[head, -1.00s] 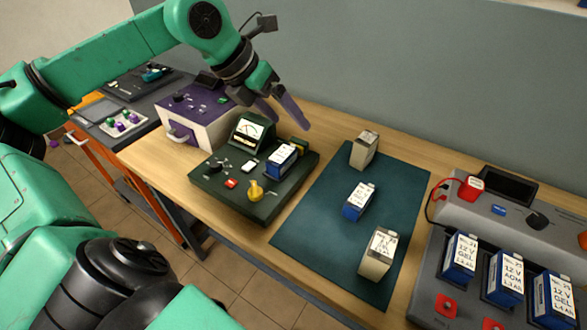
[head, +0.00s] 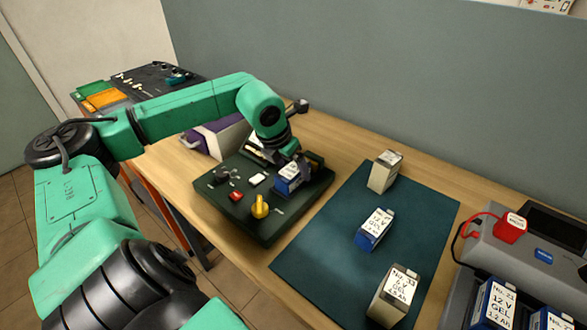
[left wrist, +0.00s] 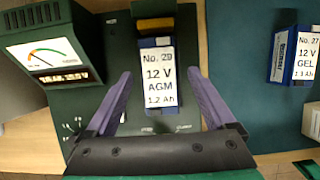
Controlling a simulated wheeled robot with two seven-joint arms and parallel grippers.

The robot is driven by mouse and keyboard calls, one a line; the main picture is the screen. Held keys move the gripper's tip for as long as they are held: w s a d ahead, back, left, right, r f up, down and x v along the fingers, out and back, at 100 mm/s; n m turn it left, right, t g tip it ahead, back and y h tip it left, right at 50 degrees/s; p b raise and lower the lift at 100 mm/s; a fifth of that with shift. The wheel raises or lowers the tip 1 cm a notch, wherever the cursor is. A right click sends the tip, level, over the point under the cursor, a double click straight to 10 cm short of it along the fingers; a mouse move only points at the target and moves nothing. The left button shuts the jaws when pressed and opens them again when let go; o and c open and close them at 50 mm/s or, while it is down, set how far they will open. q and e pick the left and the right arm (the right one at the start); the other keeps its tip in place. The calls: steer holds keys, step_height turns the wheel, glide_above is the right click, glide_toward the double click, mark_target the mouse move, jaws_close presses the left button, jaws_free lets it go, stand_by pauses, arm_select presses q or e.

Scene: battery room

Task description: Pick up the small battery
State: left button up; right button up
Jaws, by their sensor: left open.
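A small blue battery (head: 289,177) with a white label stands on the dark green tester (head: 234,222). In the left wrist view this battery (left wrist: 160,75) reads "No. 29 12 V AGM 1.2 Ah", with a yellow and dark part at its far end. My left gripper (left wrist: 158,78) is open, its purple fingers to either side of the battery, apart from it. In the head view the fingers are mostly hidden near the wrist. Another blue battery (head: 375,229), marked "No. 27 12 V GEL" in the wrist view (left wrist: 296,57), stands on the teal mat (head: 320,257). My right gripper is not in view.
Two beige batteries stand on the mat, one at the back (head: 385,171) and one in front (head: 394,297). A grey unit (head: 530,260) and more blue batteries (head: 493,303) are at right. The tester carries a meter (left wrist: 52,62) and a yellow knob (head: 260,206).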

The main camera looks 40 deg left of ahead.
arm_select(q)
steer(key=shift+x, duration=1)
jaws_close()
steer(key=shift+r, duration=0.1)
